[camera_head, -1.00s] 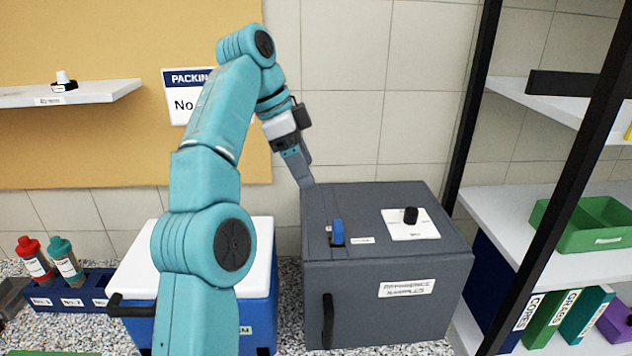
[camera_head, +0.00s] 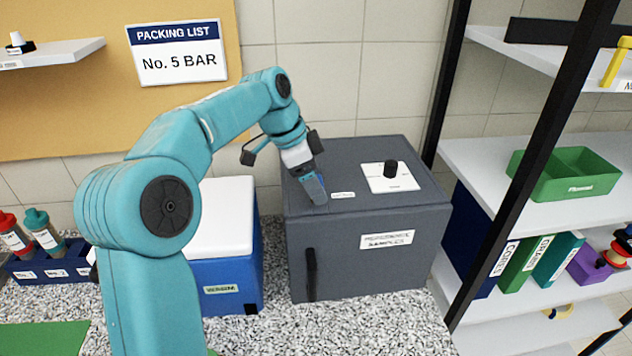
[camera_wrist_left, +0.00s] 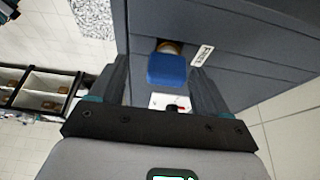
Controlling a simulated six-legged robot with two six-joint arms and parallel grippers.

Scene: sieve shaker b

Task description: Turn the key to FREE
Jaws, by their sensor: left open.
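The blue key (camera_wrist_left: 167,70) stands in a brass-coloured lock on top of the grey cabinet (camera_head: 370,252). In the left wrist view it lies between the two dark fingers of my left gripper (camera_wrist_left: 161,72), with a gap on each side. In the head view my left gripper (camera_head: 314,188) points down at the cabinet's left top side and hides most or all of the key. My left gripper is open. A small white plate with a red and black mark (camera_wrist_left: 172,103) shows beside the key; its wording is unreadable. My right gripper is not in view.
A black knob (camera_head: 391,169) on a white plate stands on the cabinet top, right of my gripper. A blue box with a white lid (camera_head: 225,215) stands left of the cabinet. A black rack post (camera_head: 530,160) and shelves with a green tray (camera_head: 565,184) are at right.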

